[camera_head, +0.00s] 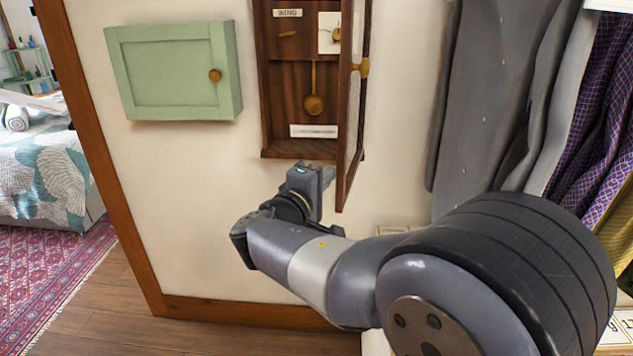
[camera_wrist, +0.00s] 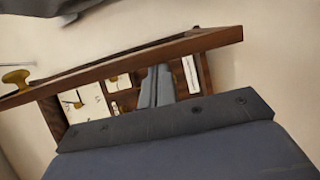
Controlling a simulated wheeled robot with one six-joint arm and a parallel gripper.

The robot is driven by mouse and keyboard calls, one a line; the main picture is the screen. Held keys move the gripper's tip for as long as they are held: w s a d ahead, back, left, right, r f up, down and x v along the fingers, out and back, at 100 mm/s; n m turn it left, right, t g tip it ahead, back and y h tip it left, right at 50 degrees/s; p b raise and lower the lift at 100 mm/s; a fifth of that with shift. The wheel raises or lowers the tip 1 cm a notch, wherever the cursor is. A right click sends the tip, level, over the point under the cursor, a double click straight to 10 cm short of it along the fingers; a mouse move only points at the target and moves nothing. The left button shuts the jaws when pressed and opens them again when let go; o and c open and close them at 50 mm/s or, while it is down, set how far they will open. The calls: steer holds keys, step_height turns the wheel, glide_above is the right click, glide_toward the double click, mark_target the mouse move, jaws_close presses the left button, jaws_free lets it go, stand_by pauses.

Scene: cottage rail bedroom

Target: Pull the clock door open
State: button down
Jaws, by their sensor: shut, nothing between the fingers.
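The wooden wall clock case (camera_head: 272,95) hangs in the upper middle of the head view, with its inside exposed. Its door (camera_head: 350,110) stands swung out at the right side, seen nearly edge-on, with a brass knob (camera_head: 361,68). The wrist view shows the door frame (camera_wrist: 190,43) slanting across and the knob (camera_wrist: 16,77) at the left. My gripper (camera_head: 318,176) is just below the case, left of the door's lower end. Its fingers (camera_wrist: 156,84) are together and empty, in front of the clock's interior in the wrist view. I cannot tell whether they touch the door.
Inside the case hang a brass pendulum (camera_head: 314,104) and pale labels. A green wall cabinet (camera_head: 175,72) with a wooden knob is to the left. Grey garments (camera_head: 490,90) and a purple one (camera_head: 595,130) hang to the right. A bed (camera_head: 40,170) stands far left.

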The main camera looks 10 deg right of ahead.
steer(key=s+d+b, duration=0.4)
steer(key=d+b, duration=0.1)
steer(key=d, duration=0.3)
steer(key=shift+s+d+n+t+y, duration=0.3)
steer(key=shift+s+d+n, duration=0.1)
steer(key=shift+a+f, duration=0.1)
steer(key=shift+f, duration=0.05)
